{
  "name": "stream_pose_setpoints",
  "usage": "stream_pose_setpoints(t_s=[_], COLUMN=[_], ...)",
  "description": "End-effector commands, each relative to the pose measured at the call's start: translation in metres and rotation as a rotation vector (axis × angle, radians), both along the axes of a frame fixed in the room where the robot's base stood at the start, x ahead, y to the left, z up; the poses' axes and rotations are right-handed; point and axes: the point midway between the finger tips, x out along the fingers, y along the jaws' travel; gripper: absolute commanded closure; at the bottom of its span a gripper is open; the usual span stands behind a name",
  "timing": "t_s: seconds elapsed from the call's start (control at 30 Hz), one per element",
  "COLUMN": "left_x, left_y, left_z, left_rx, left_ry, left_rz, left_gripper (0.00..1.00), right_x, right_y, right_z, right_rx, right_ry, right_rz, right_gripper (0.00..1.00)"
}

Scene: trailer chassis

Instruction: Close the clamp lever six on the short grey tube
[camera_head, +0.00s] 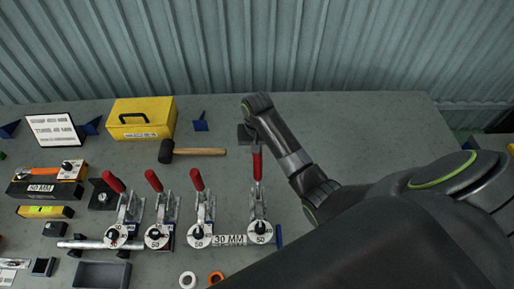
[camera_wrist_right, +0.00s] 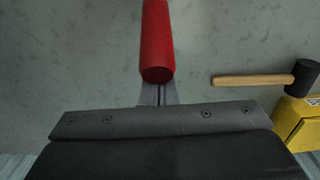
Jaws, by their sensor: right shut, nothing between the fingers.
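Several toggle clamps with red-handled levers stand in a row at the front of the table. The rightmost clamp (camera_head: 260,231) has its red lever (camera_head: 257,166) pointing towards the back; I cannot read its number surely. The other three red levers tilt back and left. A grey tube piece (camera_head: 231,241) marked "30 MM" lies between the two rightmost clamps. My right gripper (camera_head: 246,134) is shut and empty, just beyond the tip of the rightmost lever. In the right wrist view the red lever (camera_wrist_right: 157,42) is right beyond the gripper (camera_wrist_right: 155,121); contact is unclear. My left gripper is out of view.
A mallet (camera_head: 190,152) and a yellow case (camera_head: 142,119) lie behind the clamps. A longer grey tube (camera_head: 90,244) and a grey tray (camera_head: 103,275) are at the front left. My right arm covers the front right. The back right tabletop is clear.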

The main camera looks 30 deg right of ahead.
Motion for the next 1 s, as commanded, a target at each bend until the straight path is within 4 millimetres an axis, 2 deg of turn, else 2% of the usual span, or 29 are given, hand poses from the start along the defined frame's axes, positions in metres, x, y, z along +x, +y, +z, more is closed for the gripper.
stream_pose_setpoints(t_s=[0.43, 1.0], left_x=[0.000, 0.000], left_y=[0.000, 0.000], left_z=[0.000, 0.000], left_rx=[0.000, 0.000], left_ry=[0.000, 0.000], left_rz=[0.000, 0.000], left_gripper=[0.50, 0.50], right_x=[-0.023, -0.030], right_y=[0.011, 0.015], right_z=[0.008, 0.010], right_rx=[0.001, 0.002], right_ry=[0.002, 0.002], right_rz=[0.000, 0.000], right_gripper=[1.00, 1.00])
